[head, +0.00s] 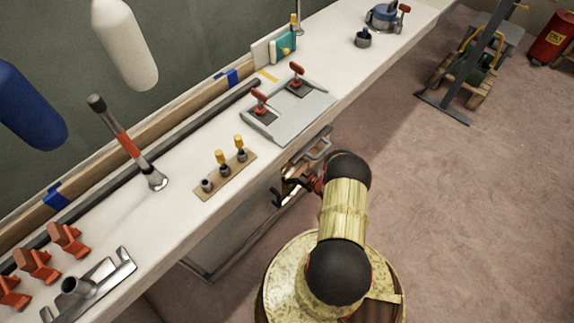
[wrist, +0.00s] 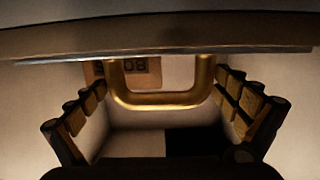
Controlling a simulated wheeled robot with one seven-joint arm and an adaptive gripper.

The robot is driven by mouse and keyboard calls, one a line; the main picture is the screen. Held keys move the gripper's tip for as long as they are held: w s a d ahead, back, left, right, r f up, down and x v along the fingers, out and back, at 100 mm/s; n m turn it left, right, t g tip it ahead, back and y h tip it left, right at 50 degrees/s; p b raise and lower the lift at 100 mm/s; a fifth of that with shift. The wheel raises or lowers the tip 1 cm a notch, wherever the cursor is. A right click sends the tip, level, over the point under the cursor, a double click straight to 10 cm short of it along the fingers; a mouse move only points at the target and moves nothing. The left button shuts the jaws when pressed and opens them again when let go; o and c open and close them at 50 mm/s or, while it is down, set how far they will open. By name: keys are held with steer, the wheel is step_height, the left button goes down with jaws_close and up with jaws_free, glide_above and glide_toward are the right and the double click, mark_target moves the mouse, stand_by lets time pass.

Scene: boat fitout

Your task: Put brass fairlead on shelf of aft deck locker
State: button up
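In the head view my gripper (head: 298,180) reaches into the opening of the locker (head: 235,232) under the worktop. The head view does not show the fairlead, and the shelf inside is mostly hidden.
A label (wrist: 140,68) with dark characters is behind the fairlead, between pale walls. The worktop (head: 185,215) above holds a grey tray (head: 290,118) with red-handled tools, a wooden block (head: 213,188) of fittings and orange clamps (head: 37,264).

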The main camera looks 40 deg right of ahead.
steer(key=shift+r, duration=0.1)
steer(key=shift+s, duration=0.35)
steer(key=s+p, duration=0.1)
steer(key=s, duration=0.2)
steer(key=s+r+p, duration=0.1)
steer(key=s, duration=0.3)
steer(key=s+p, duration=0.1)
steer(key=s, duration=0.3)
steer(key=shift+d+r, duration=0.4)
steer(key=shift+s, duration=0.1)
